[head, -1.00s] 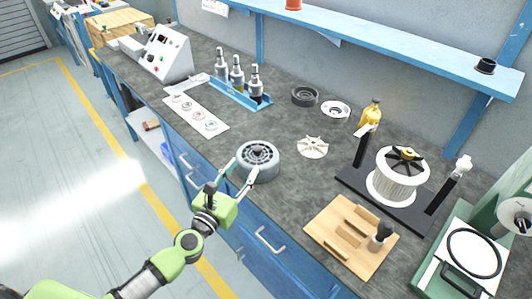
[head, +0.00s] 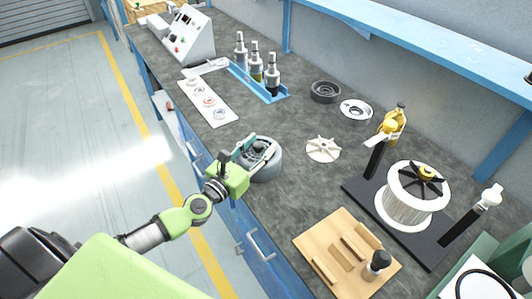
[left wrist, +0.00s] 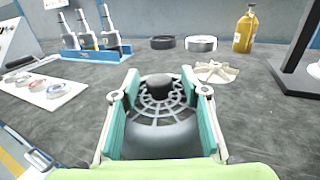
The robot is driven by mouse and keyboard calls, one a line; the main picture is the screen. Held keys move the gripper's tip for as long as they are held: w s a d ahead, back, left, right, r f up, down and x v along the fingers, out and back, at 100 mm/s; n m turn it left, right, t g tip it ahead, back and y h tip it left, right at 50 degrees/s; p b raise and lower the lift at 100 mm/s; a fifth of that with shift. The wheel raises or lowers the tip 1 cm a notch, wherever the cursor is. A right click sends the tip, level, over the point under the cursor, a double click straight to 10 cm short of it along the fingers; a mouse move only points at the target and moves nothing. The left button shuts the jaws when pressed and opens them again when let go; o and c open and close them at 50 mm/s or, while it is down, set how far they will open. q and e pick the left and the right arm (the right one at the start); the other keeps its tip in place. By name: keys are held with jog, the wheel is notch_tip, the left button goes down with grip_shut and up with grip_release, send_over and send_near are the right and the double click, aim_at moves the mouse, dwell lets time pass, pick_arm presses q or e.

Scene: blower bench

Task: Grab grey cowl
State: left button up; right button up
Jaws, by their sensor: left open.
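The grey cowl (head: 273,168) is a round grey shell with a spoked grille on top. It sits on the dark bench near its front edge. In the left wrist view the cowl (left wrist: 160,132) lies between the fingers, grille and dark hub facing up. My left gripper (head: 257,154) is open, with one teal-padded finger on each side of the cowl. I cannot tell whether the pads touch it. In the left wrist view my left gripper (left wrist: 160,88) frames the cowl. My right gripper is not in view.
A white fan wheel (head: 323,149) lies right of the cowl. A dark ring (head: 325,91) and a silver ring (head: 355,109) are behind. A blue bottle rack (head: 262,90), white strip (head: 208,102), wooden tray (head: 318,240) and motor stand (head: 362,200) surround it.

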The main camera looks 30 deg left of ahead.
pick_arm(q)
jog(key=shift+s+a+r, duration=0.1)
jog(key=shift+s+a, duration=0.05)
jog(key=shift+s, duration=0.1)
jog(key=c, duration=0.5)
grip_shut()
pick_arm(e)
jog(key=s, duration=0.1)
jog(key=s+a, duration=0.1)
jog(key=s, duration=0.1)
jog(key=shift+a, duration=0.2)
